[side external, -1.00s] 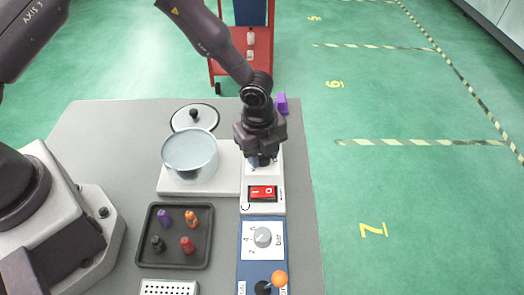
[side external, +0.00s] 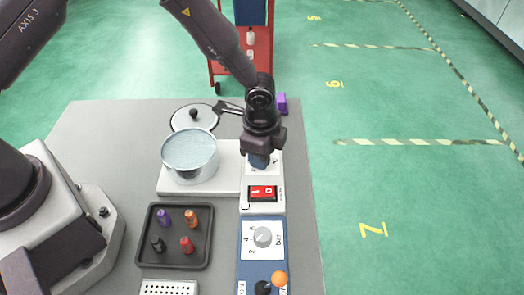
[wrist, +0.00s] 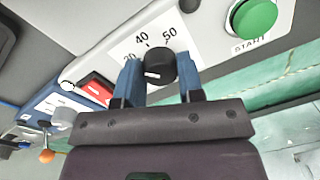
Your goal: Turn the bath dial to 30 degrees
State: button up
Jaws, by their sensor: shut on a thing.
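The bath dial is a round black knob (wrist: 160,72) on a white panel (wrist: 108,56) in the wrist view. The numbers 40 and 50 are readable beside it; a lower number is partly covered by a finger. A short white mark shows on the knob, but I cannot read its exact setting. My gripper (wrist: 158,63) has its blue fingers on both sides of the knob and is shut on it. In the side view my gripper (side external: 260,161) points down over the panel and hides the dial.
A red rocker switch (side external: 263,193) and a grey bar dial (side external: 262,237) lie nearer the camera. A pot (side external: 190,157) stands to the left, its lid (side external: 188,117) behind. A tray (side external: 207,236) holds several coloured pieces. A green START button (wrist: 254,17) is close to the knob.

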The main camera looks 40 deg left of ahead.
jog(key=shift+n, duration=1)
jog(key=o, duration=0.9)
jog(key=r, duration=1.3)
jog(key=shift+s+d, duration=0.25)
jog(key=shift+s, duration=0.05)
jog(key=shift+n, duration=0.3)
